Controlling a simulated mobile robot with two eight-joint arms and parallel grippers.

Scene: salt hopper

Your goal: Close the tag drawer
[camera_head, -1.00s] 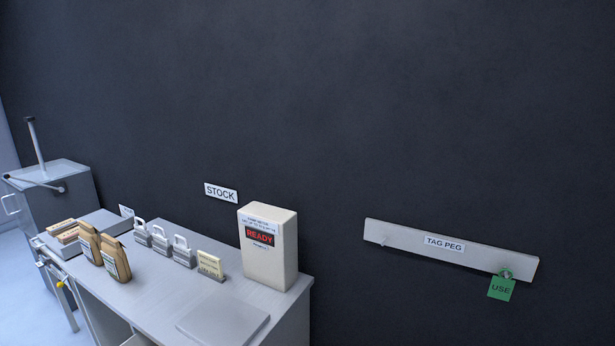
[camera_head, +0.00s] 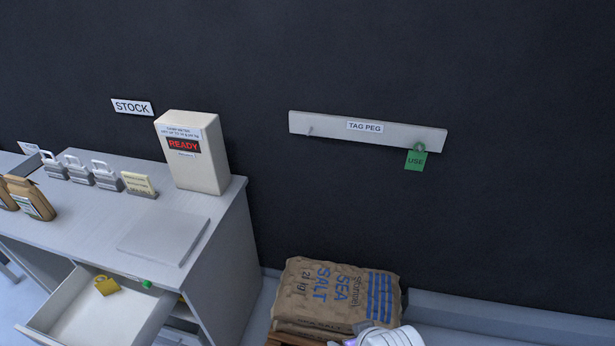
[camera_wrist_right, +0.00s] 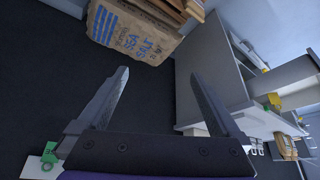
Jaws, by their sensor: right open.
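The tag drawer (camera_head: 85,322) stands open under the bench top, at the lower left of the head view. A yellow tag (camera_head: 107,285) lies inside it, and a small green item (camera_head: 146,283) shows at its right side. The drawer's front is partly cut off by the picture edge. In the right wrist view, my right gripper (camera_wrist_right: 160,73) is open and empty, its fingers pointing toward the salt sack and apart from the drawer. A yellow item (camera_wrist_right: 272,101) shows at the bench side there. My left gripper is not in view.
A salt sack (camera_head: 335,295) rests on a wooden support right of the bench (camera_head: 205,270). A READY box (camera_head: 192,155), padlocks and a paper bag (camera_head: 30,198) stand on the bench. A tag peg board (camera_head: 330,127) with a green USE tag (camera_head: 415,160) hangs on the wall.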

